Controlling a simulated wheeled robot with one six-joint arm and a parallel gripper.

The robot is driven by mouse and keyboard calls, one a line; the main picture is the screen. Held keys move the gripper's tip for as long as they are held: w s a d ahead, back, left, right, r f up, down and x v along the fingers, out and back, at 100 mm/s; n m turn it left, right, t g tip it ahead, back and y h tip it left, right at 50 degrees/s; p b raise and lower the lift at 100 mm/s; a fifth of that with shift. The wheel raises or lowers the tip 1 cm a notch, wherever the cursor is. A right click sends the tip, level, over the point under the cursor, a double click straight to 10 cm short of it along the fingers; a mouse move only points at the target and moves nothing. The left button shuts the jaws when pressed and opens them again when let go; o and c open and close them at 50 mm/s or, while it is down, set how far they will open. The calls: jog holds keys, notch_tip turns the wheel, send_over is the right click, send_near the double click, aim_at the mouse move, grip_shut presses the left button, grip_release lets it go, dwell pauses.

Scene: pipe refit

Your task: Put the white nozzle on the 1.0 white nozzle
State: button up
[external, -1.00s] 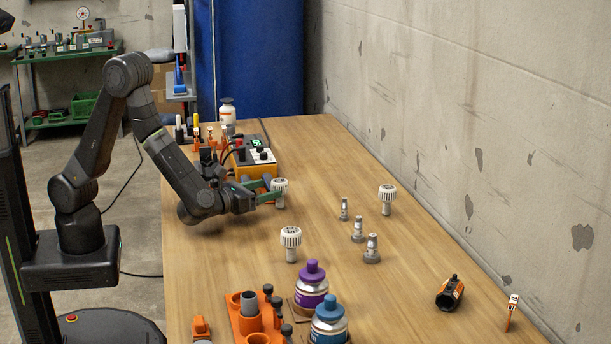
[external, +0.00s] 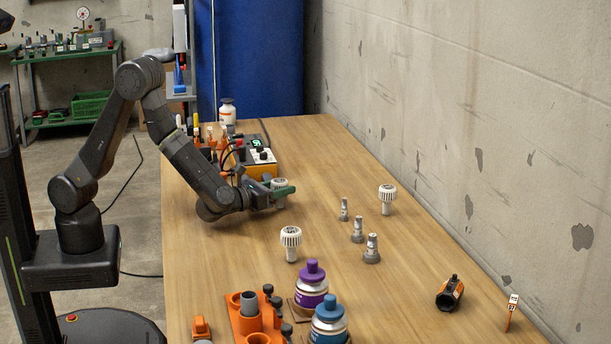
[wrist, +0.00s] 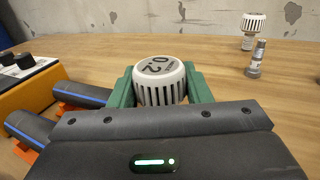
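A white ribbed nozzle (external: 279,184) stands on the table between the green fingers of my gripper (external: 280,193). In the wrist view, its round cap (wrist: 160,78) with a dark printed number has a finger on each side, close against it. I cannot tell whether the fingers press on it; its stem is hidden. Two other white nozzles stand upright, one at the front (external: 291,238) and one near the wall (external: 387,193). Their size marks are too small to read in the external view.
Three small grey fittings (external: 357,232) stand right of my gripper. An orange device (external: 257,162) is close behind it. Purple (external: 312,287) and blue (external: 329,322) bottles and an orange holder (external: 244,322) are at the front. A black and orange part (external: 449,294) lies at the right.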

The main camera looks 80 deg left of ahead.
jog(key=shift+c, duration=0.4)
jog(key=r, duration=0.4)
jog(key=r+p, duration=0.1)
jog(key=r, duration=0.4)
jog(key=shift+w+d+r, duration=0.1)
jog(key=shift+w+r, duration=0.1)
jog(key=shift+r, duration=0.1)
jog(key=w+d+r+m+t+h+p, duration=0.1)
jog(key=w+d+r+m+h+p, duration=0.25)
jog(key=w, duration=0.95)
jog(key=w+d+r+m+h+b, duration=0.1)
jog(key=w+d+r+h, duration=0.35)
jog(key=w, duration=0.85)
jog(key=y+b, duration=0.1)
jog(key=b, duration=0.1)
send_over(388, 187)
notch_tip(388, 187, down, 5)
jog(key=shift+a+f+b, duration=0.1)
jog(key=shift+f+b, duration=0.7)
jog(key=shift+f, duration=1.3)
